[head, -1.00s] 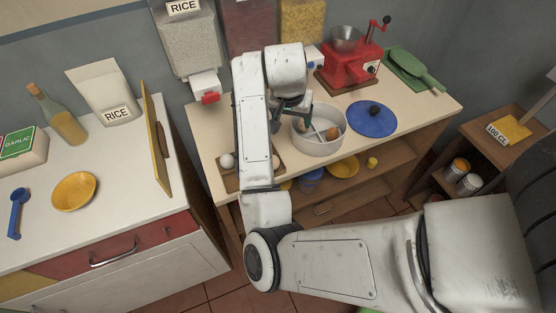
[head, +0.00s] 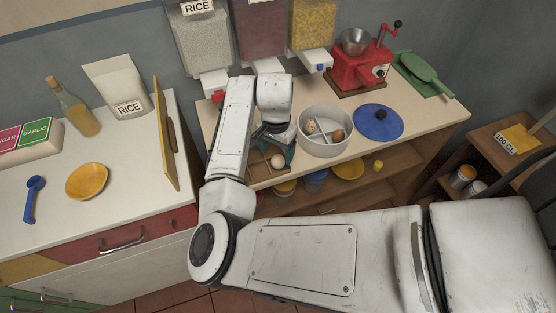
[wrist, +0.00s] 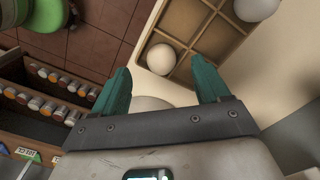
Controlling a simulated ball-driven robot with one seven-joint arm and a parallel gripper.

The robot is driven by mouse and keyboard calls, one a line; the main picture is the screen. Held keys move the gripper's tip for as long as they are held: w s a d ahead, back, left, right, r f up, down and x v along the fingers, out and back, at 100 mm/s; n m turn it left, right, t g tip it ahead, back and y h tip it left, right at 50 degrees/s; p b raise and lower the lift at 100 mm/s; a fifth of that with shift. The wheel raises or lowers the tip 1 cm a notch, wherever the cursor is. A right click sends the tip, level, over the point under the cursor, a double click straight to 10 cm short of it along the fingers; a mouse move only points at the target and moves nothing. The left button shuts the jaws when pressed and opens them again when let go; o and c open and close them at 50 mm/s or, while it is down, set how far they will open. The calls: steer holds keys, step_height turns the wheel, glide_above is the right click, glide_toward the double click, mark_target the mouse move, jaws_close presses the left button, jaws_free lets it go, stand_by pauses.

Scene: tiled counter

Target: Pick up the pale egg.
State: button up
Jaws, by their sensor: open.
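A pale egg (head: 278,161) sits in a corner compartment of the wooden divided tray (head: 259,181). The wrist view shows this pale egg (wrist: 162,58) between the lines of my two fingers, in the tray (wrist: 186,20). The white pot (head: 325,148) holds a brown egg (head: 337,134) and a cream egg (head: 309,127).
The pot stands just right of my gripper, with a blue lid (head: 378,122) beyond it. A red grinder (head: 358,70) and dispensers (head: 205,45) line the back. A yellow board (head: 165,135) stands upright on the left counter. Bowls sit on the shelf below.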

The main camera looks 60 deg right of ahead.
mark_target(277, 158)
step_height(277, 158, down, 5)
steer(key=shift+r+p, duration=0.1)
steer(key=shift+p, duration=0.45)
steer(key=shift+c, duration=0.2)
steer(key=c, duration=0.7)
